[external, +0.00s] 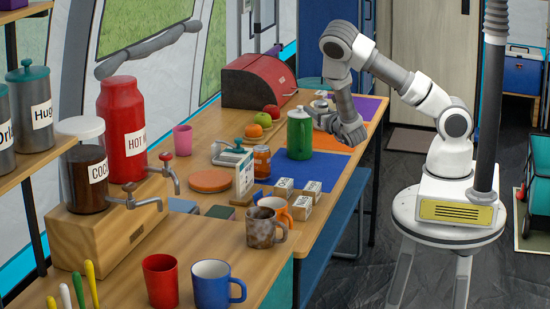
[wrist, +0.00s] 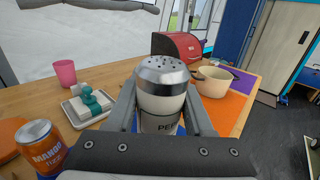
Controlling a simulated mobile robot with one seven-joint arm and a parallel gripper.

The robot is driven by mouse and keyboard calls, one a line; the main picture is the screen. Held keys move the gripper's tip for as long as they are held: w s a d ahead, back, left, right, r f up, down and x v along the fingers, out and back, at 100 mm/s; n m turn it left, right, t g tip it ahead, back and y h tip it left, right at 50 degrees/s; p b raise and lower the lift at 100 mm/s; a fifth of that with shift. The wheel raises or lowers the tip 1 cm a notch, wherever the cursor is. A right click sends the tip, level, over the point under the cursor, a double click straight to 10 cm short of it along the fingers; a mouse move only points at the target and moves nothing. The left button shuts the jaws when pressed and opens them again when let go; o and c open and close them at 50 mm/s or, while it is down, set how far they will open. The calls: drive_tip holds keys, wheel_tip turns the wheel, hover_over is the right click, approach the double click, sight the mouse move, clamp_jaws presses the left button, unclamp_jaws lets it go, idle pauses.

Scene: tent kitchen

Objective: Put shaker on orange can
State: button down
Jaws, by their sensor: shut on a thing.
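The shaker (wrist: 162,90) has a holed silver top and a pale body with dark lettering, and it stands upright between my fingers in the wrist view. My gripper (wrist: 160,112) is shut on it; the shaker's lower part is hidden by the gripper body. The orange can (external: 262,162) stands upright on the counter, left of my gripper. It also shows in the wrist view at lower left (wrist: 42,146), apart from the shaker.
A green canister (external: 300,135) stands between the can and my gripper in the external view. A butter dish (external: 232,157) is beside the can, with small labelled boxes (external: 302,206) in front. A beige pot (wrist: 213,82) and a red bread box (external: 258,82) stand farther back.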

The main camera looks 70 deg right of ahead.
drive_tip(key=w+a+r+b, duration=0.1)
drive_tip(key=w+a+r, duration=0.2)
drive_tip(key=w+r, duration=0.35)
drive_tip(key=shift+n+t+y, duration=0.3)
drive_tip(key=shift+y, duration=0.1)
drive_tip(key=shift+w+a+f+b, duration=0.5)
drive_tip(key=shift+w+a+f, duration=0.95)
drive_tip(key=shift+f, duration=0.4)
drive_tip(key=shift+w+a+f+b, duration=0.45)
drive_tip(key=shift+w+a+f, duration=0.7)
drive_tip(key=shift+w+f, duration=0.6)
drive_tip(key=shift+w+a+f+b, duration=0.5)
drive_tip(key=shift+w+a+f, duration=0.85)
drive_tip(key=shift+f, duration=0.6)
drive_tip(key=shift+f, duration=0.2)
drive_tip(key=shift+c, duration=1.4)
unclamp_jaws()
drive_tip(key=shift+r, duration=0.2)
